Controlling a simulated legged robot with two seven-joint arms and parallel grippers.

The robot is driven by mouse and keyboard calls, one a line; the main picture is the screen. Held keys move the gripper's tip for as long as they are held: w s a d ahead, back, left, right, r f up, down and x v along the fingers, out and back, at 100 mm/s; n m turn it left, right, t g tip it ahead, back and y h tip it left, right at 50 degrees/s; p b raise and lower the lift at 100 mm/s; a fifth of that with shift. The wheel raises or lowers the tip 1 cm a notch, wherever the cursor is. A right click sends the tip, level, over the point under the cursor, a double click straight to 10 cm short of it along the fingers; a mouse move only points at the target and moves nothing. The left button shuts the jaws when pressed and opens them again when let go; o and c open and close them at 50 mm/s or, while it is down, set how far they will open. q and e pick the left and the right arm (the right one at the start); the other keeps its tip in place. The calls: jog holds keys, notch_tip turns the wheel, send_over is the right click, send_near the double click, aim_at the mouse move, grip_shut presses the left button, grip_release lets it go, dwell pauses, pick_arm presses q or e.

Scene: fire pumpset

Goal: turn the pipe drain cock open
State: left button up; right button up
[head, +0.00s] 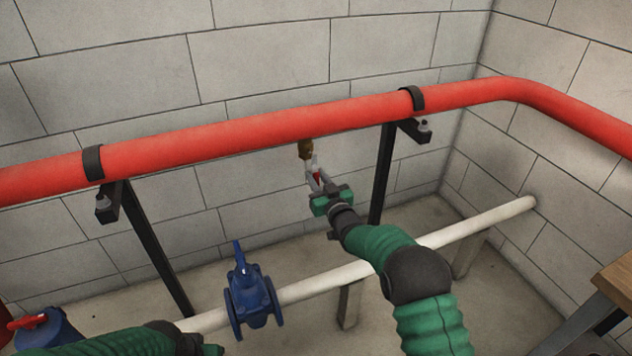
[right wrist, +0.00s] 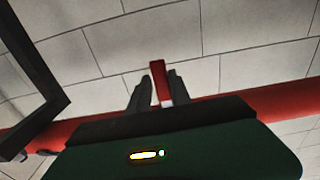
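The drain cock hangs under the red pipe (head: 250,126). Its brass body (head: 305,149) shows in the head view, with a red handle (head: 317,177) below it. My right gripper (head: 317,174) reaches up to the handle from below. In the right wrist view the red handle (right wrist: 160,82) stands between the two grey fingers of my right gripper (right wrist: 160,76). The fingers are close on both sides; I cannot tell whether they press on it. My left arm shows at the bottom left of the head view; its gripper fingers are not visible.
Black brackets (head: 150,250) hold the red pipe along the block wall. A white pipe (head: 310,284) with a blue valve (head: 250,296) runs low over the floor. A wooden table (head: 615,285) stands at the right edge. A red-handled blue item (head: 38,328) is at lower left.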

jog(key=shift+o, duration=1.1)
jog(key=shift+s, duration=0.1)
jog(key=shift+f, duration=0.35)
jog(key=shift+s+d, duration=0.1)
jog(key=shift+s, duration=0.35)
jog(key=p+v, duration=0.4)
jog(key=v, duration=1.2)
jog(key=shift+r, duration=0.2)
